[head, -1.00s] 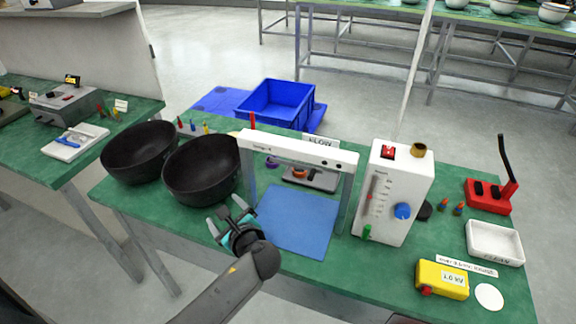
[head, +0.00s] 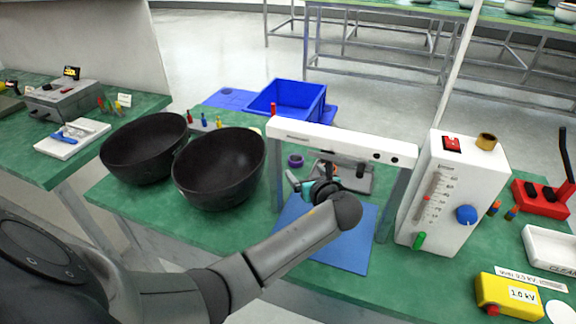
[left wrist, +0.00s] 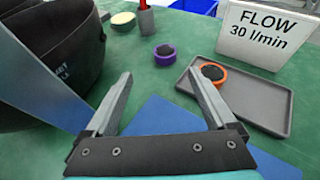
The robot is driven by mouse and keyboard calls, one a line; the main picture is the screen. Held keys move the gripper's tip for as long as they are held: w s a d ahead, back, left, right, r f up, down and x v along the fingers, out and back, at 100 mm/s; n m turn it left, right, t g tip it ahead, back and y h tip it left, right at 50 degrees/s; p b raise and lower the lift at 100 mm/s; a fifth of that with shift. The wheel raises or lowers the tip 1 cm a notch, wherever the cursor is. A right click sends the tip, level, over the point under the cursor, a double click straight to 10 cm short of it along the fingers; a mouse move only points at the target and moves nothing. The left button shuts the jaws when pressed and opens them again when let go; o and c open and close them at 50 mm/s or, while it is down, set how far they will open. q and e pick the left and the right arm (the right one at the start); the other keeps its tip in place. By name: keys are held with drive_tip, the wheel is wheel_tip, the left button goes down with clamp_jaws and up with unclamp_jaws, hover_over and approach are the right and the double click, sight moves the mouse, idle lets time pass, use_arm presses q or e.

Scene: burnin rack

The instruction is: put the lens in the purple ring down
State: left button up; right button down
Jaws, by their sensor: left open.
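The purple ring (left wrist: 165,49) with a dark lens in it sits on the green bench top, left of the grey tray (left wrist: 247,112), in the left wrist view. It also shows small behind the white frame in the head view (head: 295,160). A second lens, in an orange ring (left wrist: 212,73), sits on the tray's left part. My left gripper (left wrist: 159,75) is open with nothing between its fingers. It points toward the purple ring and is apart from it. In the head view my left gripper (head: 312,180) is at the white frame, above the blue mat (head: 342,250). My right gripper is not in view.
The white frame (head: 340,143) spans the mat. Two black bowls (head: 220,172) stand to its left, and a white control box (head: 455,190) to its right. A white FLOW sign (left wrist: 262,33) stands behind the tray. A blue bin (head: 287,100) is beyond the bench.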

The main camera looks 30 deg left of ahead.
sight(297, 159)
use_arm(q)
drive_tip(key=b+x, duration=0.3)
drive_tip(key=x, duration=0.4)
drive_tip(key=shift+w+d, duration=0.15)
drive_tip(key=shift+w, duration=0.05)
drive_tip(key=b+x, duration=0.2)
drive_tip(key=x, duration=0.1)
drive_tip(key=shift+w+d+f, duration=0.1)
drive_tip(key=shift+w+d, duration=0.1)
drive_tip(key=shift+d, duration=0.05)
drive_tip(key=shift+b+x, duration=0.55)
drive_tip(key=shift+x, duration=0.25)
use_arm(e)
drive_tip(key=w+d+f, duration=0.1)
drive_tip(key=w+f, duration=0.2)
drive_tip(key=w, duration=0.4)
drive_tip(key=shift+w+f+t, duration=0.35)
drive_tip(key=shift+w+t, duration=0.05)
use_arm(q)
drive_tip(key=shift+c, duration=0.3)
clamp_jaws()
drive_tip(key=shift+r, duration=0.25)
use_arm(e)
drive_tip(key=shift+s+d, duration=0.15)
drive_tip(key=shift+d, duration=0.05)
